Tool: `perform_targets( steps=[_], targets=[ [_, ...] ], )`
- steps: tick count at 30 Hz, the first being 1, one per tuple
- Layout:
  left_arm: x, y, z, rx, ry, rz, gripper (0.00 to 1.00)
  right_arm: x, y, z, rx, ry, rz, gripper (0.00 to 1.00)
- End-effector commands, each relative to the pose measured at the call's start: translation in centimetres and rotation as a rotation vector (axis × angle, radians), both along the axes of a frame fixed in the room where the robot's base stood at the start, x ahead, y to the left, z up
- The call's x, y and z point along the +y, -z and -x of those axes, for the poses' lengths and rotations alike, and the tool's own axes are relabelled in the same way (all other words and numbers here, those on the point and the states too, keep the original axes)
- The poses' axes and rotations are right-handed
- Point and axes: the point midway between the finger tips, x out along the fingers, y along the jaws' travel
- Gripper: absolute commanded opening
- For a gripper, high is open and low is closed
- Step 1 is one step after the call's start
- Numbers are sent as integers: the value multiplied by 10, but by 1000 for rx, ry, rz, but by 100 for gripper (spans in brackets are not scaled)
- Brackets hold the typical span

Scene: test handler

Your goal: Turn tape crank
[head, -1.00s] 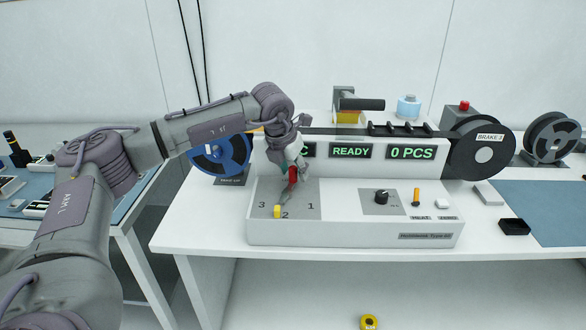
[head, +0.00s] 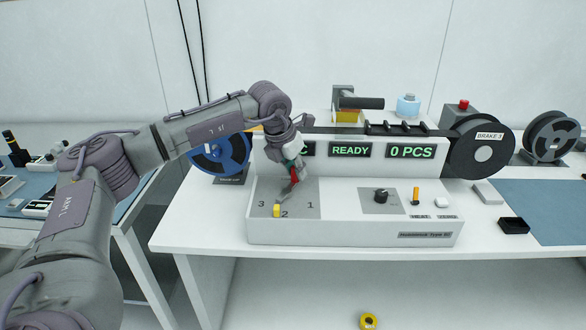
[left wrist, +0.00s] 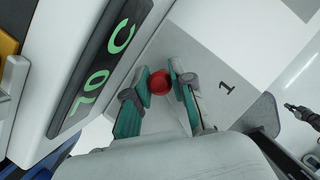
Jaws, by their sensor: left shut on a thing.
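The red crank knob (head: 294,175) stands over the grey plate (head: 308,204) at the left of the white machine. The plate is marked 1, 2 and 3. My left gripper (head: 293,165) reaches the knob from above. In the left wrist view its green-padded fingers (left wrist: 159,78) are closed on both sides of the round red knob (left wrist: 159,84). The joint between crank arm and plate is partly unclear. My right gripper is out of view.
Display panels reading READY (head: 351,151) and 0 PCS (head: 411,152) stand behind the plate. A black dial (head: 381,196) and small switches are to the right. A blue reel (head: 222,158) is behind my arm, and a dark reel (head: 480,148) is at the right.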

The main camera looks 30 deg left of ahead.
Motion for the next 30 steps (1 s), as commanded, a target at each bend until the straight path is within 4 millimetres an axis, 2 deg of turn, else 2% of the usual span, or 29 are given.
perform_targets(
  steps=[14, 30],
  targets=[
    [-20, -2, 2, -2, 437, 3, 0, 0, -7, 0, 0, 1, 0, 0],
    [-39, -2, 14, -3, 951, 3, 0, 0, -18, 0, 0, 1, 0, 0]
  ],
)
